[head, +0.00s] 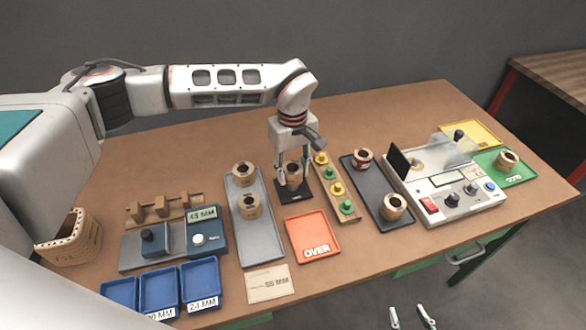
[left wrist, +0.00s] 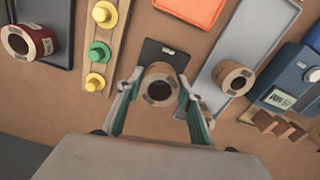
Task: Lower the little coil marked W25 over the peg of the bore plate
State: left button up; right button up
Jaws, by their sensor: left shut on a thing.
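The small tan coil (head: 293,172) is between the fingers of my left gripper (head: 293,180), which is shut on it. It also shows in the left wrist view (left wrist: 158,72), with a dark bore and a label too small to read. The black bore plate (head: 297,197) lies on the table under the coil; its far part shows in the left wrist view (left wrist: 165,52). The peg is hidden, and I cannot tell whether the coil is around it or above it. My right gripper (head: 410,317) shows only as two separated fingertips at the bottom edge, empty and off the table.
A grey tray (head: 263,247) with two coils stands left of the plate. A rack of yellow and green pegs (head: 328,176) is close on the right, then a dark tray (head: 368,192) with coils and a tester (head: 450,205). The orange OVER tray (head: 305,228) lies in front.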

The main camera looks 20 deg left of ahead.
pick_arm(q)
jog(key=shift+f+b, duration=0.5)
jog(key=shift+f, duration=0.7)
jog(key=shift+f, duration=0.25)
dwell(0.4)
jog(key=shift+f, duration=0.15)
jog(key=o, duration=1.2)
jog(key=shift+o, duration=0.2)
jog(key=o, duration=0.4)
